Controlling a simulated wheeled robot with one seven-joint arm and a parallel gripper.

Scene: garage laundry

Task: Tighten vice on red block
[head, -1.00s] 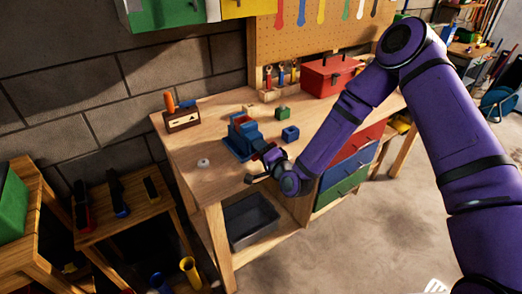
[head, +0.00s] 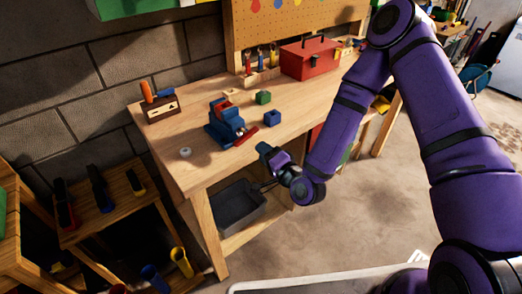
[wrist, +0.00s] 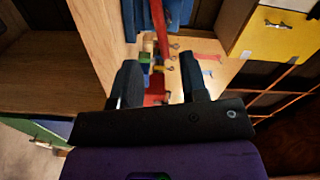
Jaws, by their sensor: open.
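The blue vice (head: 217,131) stands near the front edge of the wooden workbench. A red block (head: 223,104) shows at its top, between the jaws; how firmly it is clamped I cannot tell. The vice's red handle (head: 246,135) sticks out on its front right side. My gripper (head: 263,168) is open and empty, in front of the bench edge, apart from the handle and lower in the picture. In the wrist view my gripper (wrist: 164,82) has its two dark fingers spread, with a long red bar (wrist: 158,30) beyond them, probably the handle.
A blue cube (head: 272,118) and a green cube (head: 263,97) lie right of the vice. A red toolbox (head: 310,58) stands at the back. A dark bin (head: 238,207) sits on the shelf below.

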